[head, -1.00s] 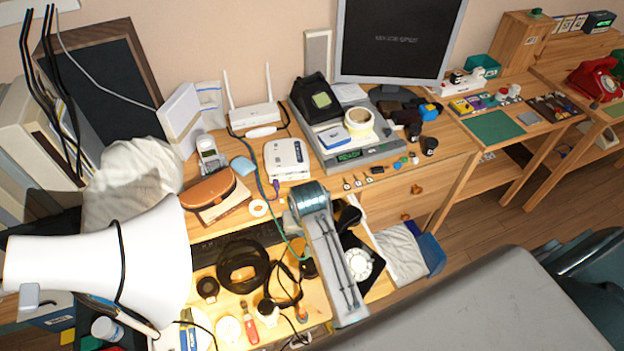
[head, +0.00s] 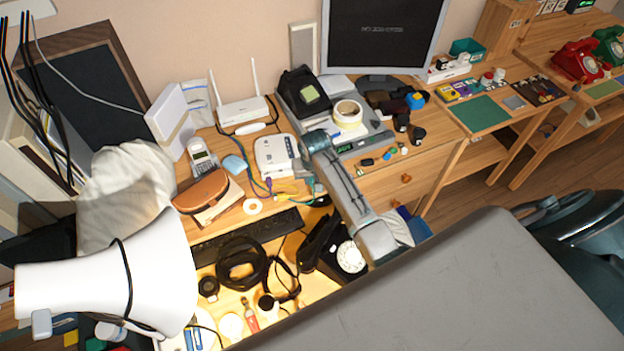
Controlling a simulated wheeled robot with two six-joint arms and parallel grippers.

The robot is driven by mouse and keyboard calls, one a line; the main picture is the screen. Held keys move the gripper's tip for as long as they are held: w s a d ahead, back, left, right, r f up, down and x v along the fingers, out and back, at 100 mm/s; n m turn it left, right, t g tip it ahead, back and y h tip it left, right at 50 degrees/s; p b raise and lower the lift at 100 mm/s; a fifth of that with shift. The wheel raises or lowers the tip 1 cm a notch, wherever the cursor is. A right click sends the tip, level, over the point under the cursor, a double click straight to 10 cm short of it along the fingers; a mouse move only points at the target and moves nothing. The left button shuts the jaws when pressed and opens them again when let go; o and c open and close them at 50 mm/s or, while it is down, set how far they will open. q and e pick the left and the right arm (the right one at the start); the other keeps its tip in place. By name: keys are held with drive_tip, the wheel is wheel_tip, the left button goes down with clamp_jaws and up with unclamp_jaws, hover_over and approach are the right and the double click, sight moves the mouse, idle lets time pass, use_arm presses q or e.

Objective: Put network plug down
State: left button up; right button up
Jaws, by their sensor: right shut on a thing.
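My right gripper (head: 308,183) is beside the front right of the white router box (head: 277,154), low over the desk and partly hidden under my own wrist. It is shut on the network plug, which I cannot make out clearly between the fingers. A teal cable (head: 262,184) runs from the router box area toward my right gripper. A small yellow piece (head: 287,189) shows just left of the fingers. Whether the plug touches the desk, I cannot tell. My left gripper is not in view.
A black keyboard (head: 225,240) and a black dial phone (head: 345,258) lie in front. A white antenna router (head: 243,110) stands behind. A grey device (head: 372,135) bearing a tape roll is to the right. A large white lamp shade (head: 120,275) fills the lower left.

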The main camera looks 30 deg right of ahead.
sight(312, 179)
drive_tip(key=shift+w+d, duration=0.3)
drive_tip(key=shift+d, duration=0.05)
wheel_tip(312, 179, down, 2)
drive_tip(key=shift+f+p, duration=0.25)
drive_tip(key=shift+p, duration=0.55)
drive_tip(key=shift+f, duration=0.55)
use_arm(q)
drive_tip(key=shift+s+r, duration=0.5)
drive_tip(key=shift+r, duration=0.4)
use_arm(e)
drive_tip(key=shift+a, duration=0.1)
drive_tip(key=shift+s, duration=0.1)
drive_tip(key=o, duration=0.8)
drive_tip(key=shift+f, duration=0.1)
